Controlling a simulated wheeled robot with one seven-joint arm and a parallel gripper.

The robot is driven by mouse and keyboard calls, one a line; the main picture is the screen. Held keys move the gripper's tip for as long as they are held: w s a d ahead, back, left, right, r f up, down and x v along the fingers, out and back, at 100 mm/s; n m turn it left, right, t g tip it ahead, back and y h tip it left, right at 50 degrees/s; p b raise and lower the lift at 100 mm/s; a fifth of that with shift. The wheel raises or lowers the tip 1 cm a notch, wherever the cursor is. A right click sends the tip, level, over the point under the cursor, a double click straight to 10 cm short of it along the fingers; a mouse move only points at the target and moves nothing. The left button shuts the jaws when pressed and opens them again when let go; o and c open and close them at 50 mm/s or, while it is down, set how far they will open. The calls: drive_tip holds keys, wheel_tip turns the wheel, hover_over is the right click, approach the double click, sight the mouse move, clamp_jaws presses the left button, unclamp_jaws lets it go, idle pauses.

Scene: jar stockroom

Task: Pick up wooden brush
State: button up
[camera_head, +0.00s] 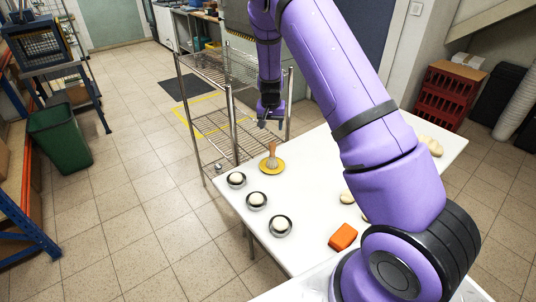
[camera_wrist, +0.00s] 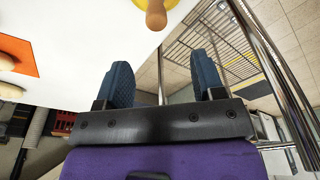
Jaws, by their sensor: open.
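The lower part of the brush is cut off in the wrist view.
Several small dark bowls with pale round contents, one of them the nearest bowl (camera_head: 280,225), line the left side of the white table (camera_head: 310,195). An orange block (camera_head: 343,237) lies at the front. A metal wire rack (camera_head: 211,123) stands close behind the table. Pale rounded items (camera_head: 431,146) lie far right.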

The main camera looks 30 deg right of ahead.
hover_over(272, 143)
drive_tip(key=f, duration=0.5)
drive_tip(key=shift+s+a, duration=0.15)
drive_tip(key=shift+a, duration=0.1)
drive_tip(key=shift+d+f, duration=0.2)
drive_tip(key=shift+f, duration=1.25)
drive_tip(key=shift+d+f, duration=0.15)
drive_tip(key=shift+f, duration=1.25)
drive_tip(key=c, duration=1)
drive_tip(key=shift+r, duration=0.1)
drive_tip(key=shift+r, duration=0.4)
wheel_tip(272, 143, up, 3)
drive_tip(key=shift+a+f, duration=0.1)
drive_tip(key=s+a, duration=0.2)
drive_tip(key=s, duration=0.5)
drive_tip(key=s+a+r, duration=0.1)
drive_tip(key=s+a, duration=0.1)
drive_tip(key=s, duration=0.6)
drive_tip(key=shift+a+r, duration=0.15)
drive_tip(key=shift+a, duration=0.25)
